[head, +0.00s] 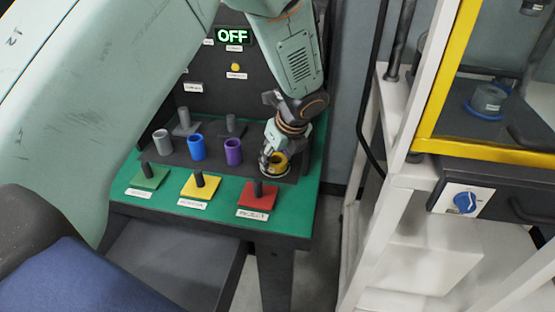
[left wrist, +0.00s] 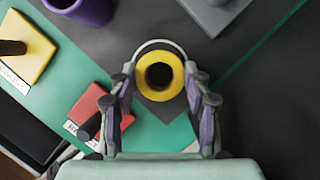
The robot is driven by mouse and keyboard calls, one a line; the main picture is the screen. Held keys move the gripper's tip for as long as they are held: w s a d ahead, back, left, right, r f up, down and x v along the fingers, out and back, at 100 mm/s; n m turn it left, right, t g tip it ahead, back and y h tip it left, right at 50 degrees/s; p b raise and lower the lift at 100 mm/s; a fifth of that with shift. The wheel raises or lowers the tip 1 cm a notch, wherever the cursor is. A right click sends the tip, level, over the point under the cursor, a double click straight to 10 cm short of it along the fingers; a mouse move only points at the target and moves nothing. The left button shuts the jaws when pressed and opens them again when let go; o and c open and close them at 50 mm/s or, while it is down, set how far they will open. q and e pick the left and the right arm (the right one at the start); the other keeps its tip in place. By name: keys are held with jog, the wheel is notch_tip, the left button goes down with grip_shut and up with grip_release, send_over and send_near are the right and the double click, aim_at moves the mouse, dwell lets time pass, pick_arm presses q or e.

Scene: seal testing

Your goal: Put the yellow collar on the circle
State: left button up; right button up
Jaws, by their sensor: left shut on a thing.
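The yellow collar (head: 281,160) is at the right end of the dark strip on the green table. It also shows in the left wrist view (left wrist: 176,76), with its dark hole facing the camera. My left gripper (head: 272,160) is shut on the collar, with one finger on each side of it in the left wrist view (left wrist: 160,86). A white circle (left wrist: 160,42) shows as an arc around the collar's far side. The collar and fingers hide the rest. I cannot tell whether the collar touches the surface. My right gripper is not in view.
Grey (head: 162,141), blue (head: 196,148) and purple (head: 233,152) cups stand left of the collar. Green (head: 150,181), yellow (head: 199,188) and red (head: 258,198) plates with dark pegs lie in front. A dark panel with an OFF display (head: 234,37) rises behind.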

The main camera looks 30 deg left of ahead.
pick_arm(q)
jog(key=shift+w+a+f, duration=0.15)
jog(key=shift+a, duration=0.15)
jog(key=shift+f, duration=0.1)
jog(key=o, duration=1.1)
jog(key=shift+d, duration=0.2)
jog(key=shift+o, duration=0.2)
jog(key=shift+a, duration=0.15)
jog(key=p+v, duration=0.5)
jog(key=v, duration=0.7)
jog(key=shift+r, duration=0.25)
